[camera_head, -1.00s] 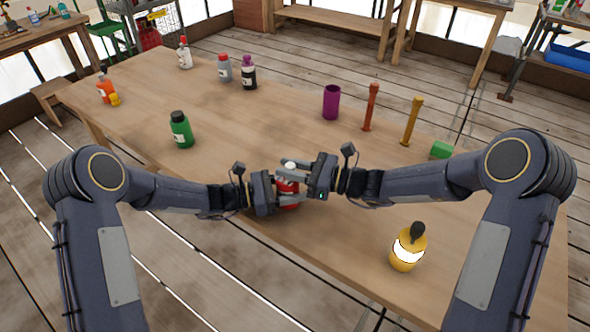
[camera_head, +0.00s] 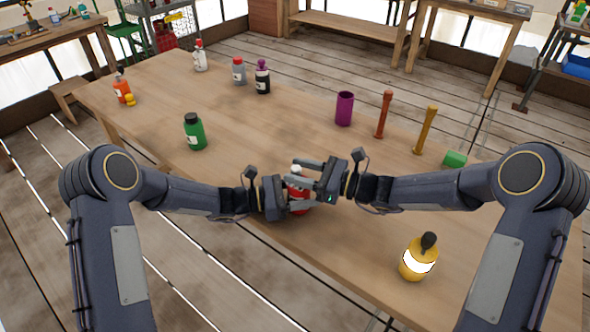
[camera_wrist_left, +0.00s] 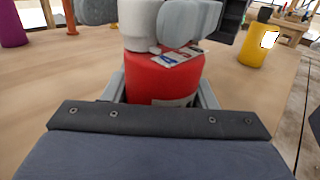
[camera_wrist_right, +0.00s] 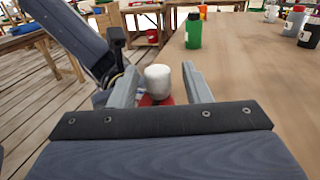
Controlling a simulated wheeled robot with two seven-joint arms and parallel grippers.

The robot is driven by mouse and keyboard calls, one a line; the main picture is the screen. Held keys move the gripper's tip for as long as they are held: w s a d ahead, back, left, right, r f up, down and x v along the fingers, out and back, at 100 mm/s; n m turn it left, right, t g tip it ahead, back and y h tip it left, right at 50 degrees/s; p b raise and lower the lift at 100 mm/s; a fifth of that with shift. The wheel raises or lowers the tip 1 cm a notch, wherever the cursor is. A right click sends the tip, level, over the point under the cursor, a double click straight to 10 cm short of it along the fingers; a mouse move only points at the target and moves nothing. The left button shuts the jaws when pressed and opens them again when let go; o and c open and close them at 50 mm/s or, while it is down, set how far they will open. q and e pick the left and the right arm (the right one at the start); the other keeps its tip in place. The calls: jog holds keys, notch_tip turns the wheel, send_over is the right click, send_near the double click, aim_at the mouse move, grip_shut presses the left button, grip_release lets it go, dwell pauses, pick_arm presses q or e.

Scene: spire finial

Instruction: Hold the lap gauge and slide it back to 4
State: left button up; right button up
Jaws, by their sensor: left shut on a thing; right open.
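I see nothing I can make out as a lap gauge. A red bottle (camera_head: 304,209) with a white cap (camera_head: 295,169) stands upright near the table's front edge. My left gripper (camera_head: 292,197) is shut on the red body; in the left wrist view the bottle (camera_wrist_left: 160,82) sits between its fingers, its label partly hidden. My right gripper (camera_head: 306,176) is open at the cap. In the right wrist view its fingers stand on either side of the cap (camera_wrist_right: 158,80), with a gap at the right; contact at the left is unclear.
On the wooden table (camera_head: 250,150) stand a yellow bottle (camera_head: 417,262) at right, a green bottle (camera_head: 195,133) at left, a purple cup (camera_head: 344,109), red (camera_head: 384,115) and yellow (camera_head: 425,130) posts, and a green block (camera_head: 455,159). Several bottles stand farther back. The table's middle is clear.

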jog(key=v, duration=1)
jog(key=shift+s+d, duration=0.2)
jog(key=shift+d, duration=0.1)
pick_arm(q)
jog(key=o, duration=1.1)
